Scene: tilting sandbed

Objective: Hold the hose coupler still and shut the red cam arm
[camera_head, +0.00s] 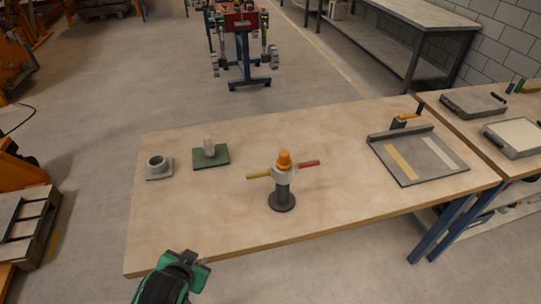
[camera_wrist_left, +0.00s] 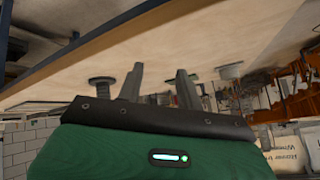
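The hose coupler (camera_head: 284,173) stands upright on a dark post with a round base (camera_head: 282,201), near the table's middle. It has a pale body and an orange top (camera_head: 284,158). The red cam arm (camera_head: 309,164) sticks out to the right, tilted slightly up. A yellow cam arm (camera_head: 258,176) sticks out to the left. My left gripper (camera_head: 198,262) is at the table's front left edge, well apart from the coupler. In the left wrist view its two grey fingers (camera_wrist_left: 158,80) are spread with nothing between them. My right gripper is not in view.
On the wooden table (camera_head: 230,225), a grey cup-like piece (camera_head: 157,163) and a green plate (camera_head: 211,157) with a pale cylinder stand at the left. A grey tray (camera_head: 416,178) with two strips lies at the right. The wood around the coupler is clear.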

